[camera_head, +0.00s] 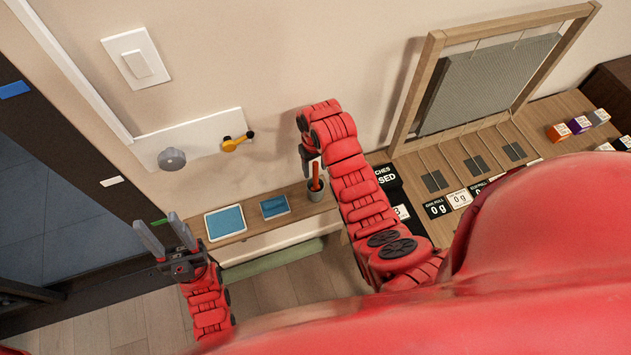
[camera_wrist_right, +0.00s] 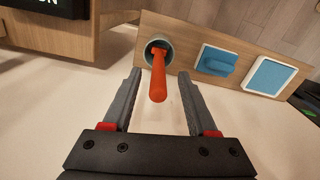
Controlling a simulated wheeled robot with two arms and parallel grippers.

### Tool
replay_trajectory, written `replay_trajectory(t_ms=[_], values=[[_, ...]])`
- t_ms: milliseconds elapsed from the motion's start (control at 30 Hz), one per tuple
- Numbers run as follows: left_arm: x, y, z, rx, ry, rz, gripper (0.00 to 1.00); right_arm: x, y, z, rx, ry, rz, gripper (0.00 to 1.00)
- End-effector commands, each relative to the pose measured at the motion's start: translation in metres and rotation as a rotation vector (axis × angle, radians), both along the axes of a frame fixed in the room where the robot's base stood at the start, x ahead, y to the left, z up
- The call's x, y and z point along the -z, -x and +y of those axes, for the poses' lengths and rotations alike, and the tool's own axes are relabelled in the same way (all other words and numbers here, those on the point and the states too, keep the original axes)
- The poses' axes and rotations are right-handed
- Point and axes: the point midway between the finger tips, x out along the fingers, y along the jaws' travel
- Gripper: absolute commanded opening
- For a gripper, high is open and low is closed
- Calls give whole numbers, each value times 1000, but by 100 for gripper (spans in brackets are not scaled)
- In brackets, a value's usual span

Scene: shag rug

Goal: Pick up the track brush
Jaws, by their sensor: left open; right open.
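The track brush shows as an orange handle (camera_head: 316,174) standing in a small grey cup (camera_head: 316,194) on a narrow wooden shelf. Its lower end is hidden inside the cup. In the right wrist view the handle (camera_wrist_right: 158,82) points toward the camera, out of the cup (camera_wrist_right: 165,46). My right gripper (camera_wrist_right: 157,76) is open, with the handle lying between its two fingers in that view; I see no contact. In the head view my right gripper (camera_head: 308,163) is at the handle, partly hidden by my arm. My left gripper (camera_head: 158,221) is open and empty, left of the shelf.
A wall plate with a grey knob (camera_head: 172,159) and a yellow lever (camera_head: 236,142) is above. A wooden frame (camera_head: 419,85) and labelled counter stand at right.

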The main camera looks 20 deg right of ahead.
Motion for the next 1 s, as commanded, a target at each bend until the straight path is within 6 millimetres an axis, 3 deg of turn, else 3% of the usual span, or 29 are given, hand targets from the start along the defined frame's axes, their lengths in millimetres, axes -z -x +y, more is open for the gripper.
replay_trajectory(t_ms=[167, 400, 700, 1000], values=[[-21, 0, 0, 0, 0, 0, 50, 16, 0, -1, 0, 0, 6, 58], [-27, 0, 0, 0, 0, 0, 50, 38, -1, -2, 0, 1, 3, 58], [-26, 0, 0, 0, 0, 0, 50, 42, -2, -2, 0, 1, -1, 58], [-26, 0, 0, 0, 0, 0, 50, 42, -2, -2, 0, 0, -1, 4]])
